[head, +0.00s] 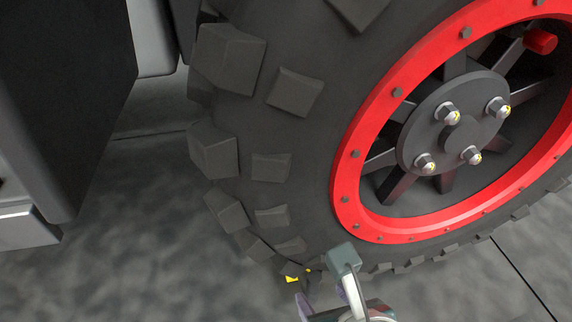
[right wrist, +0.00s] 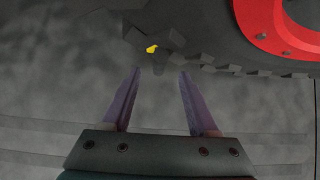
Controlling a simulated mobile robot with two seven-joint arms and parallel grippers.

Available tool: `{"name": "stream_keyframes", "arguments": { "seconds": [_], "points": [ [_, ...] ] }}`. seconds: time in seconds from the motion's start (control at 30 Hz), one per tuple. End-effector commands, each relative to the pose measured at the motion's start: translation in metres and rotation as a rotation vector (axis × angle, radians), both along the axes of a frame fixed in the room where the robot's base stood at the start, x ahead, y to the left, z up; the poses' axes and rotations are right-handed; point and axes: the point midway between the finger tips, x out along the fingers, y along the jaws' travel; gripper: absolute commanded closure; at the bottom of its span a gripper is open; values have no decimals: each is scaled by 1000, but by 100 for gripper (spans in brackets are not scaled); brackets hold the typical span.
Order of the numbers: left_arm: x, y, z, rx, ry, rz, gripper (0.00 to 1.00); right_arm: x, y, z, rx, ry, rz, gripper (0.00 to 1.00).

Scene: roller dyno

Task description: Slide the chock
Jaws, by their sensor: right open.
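The chock shows only as a small yellow patch with dark parts (head: 292,279) low against the foot of the big black tyre (head: 300,130). Its outline is hard to tell from the tread. In the right wrist view the yellow patch (right wrist: 152,48) lies just beyond my fingertips, under the tyre's edge. My right gripper (head: 307,297) is at the bottom of the head view, near the floor. In the wrist view its two purple fingers (right wrist: 160,73) stand apart with nothing between them, pointing toward the yellow patch. My left gripper is not in view.
The wheel has a red rim ring (head: 345,190) and a dark hub with silver bolts (head: 448,113); a red knob (head: 540,41) sits at upper right. Dark vehicle bodywork (head: 70,100) hangs at left. The grey floor (head: 130,270) is clear at lower left.

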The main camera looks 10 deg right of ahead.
Motion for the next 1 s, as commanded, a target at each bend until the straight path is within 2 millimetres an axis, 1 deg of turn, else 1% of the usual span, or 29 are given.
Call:
{"name": "stream_keyframes", "arguments": {
  "seconds": [0.03, 0.1, 0.47, 0.73, 1.0],
  "points": [
    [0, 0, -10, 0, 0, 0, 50, 4, 0, -8, -1, -2, 0, 40],
    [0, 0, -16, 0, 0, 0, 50, 7, 0, -13, -1, -2, 0, 40],
    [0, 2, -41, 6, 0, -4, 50, 27, 1, -36, 1, -2, -1, 40],
    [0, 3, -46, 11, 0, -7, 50, 38, 2, -48, 0, -1, 0, 40],
    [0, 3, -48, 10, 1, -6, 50, 42, 2, -52, 1, -2, 1, 40]
  ]
}}
